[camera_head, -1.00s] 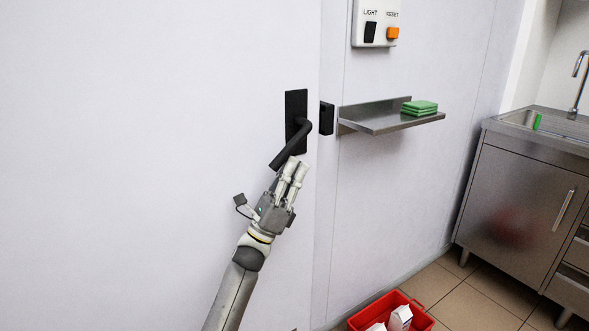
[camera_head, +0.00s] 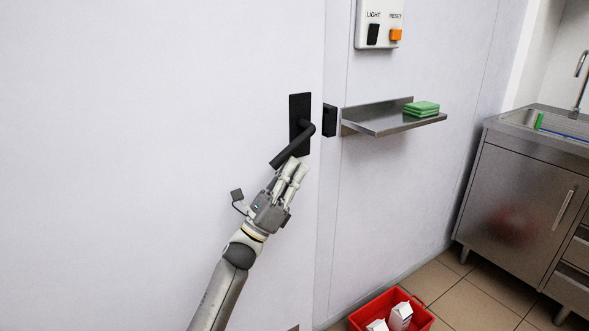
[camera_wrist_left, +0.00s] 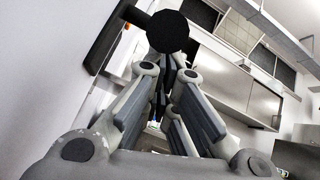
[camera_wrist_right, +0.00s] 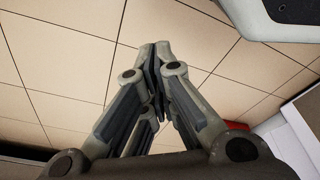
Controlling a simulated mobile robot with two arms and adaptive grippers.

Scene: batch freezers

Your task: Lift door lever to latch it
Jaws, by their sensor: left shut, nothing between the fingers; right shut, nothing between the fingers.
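A black door lever (camera_head: 291,146) sits on a black backplate (camera_head: 300,105) on the white door (camera_head: 150,120). The lever slopes down to the left. A black catch block (camera_head: 329,120) is on the wall just right of the door's edge. My left gripper (camera_head: 297,167) is shut and empty, just below the lever; I cannot tell whether it touches it. In the left wrist view the lever's round dark end (camera_wrist_left: 168,32) shows close above the shut fingers (camera_wrist_left: 170,62). My right gripper (camera_wrist_right: 157,48) is shut and empty over the tiled floor, outside the head view.
A steel shelf (camera_head: 372,124) with green sponges (camera_head: 421,107) juts from the wall right of the lever. A switch panel (camera_head: 379,22) is above it. A red crate (camera_head: 358,319) holding cartons (camera_head: 401,316) is on the floor. A steel sink cabinet (camera_head: 520,200) stands at the right.

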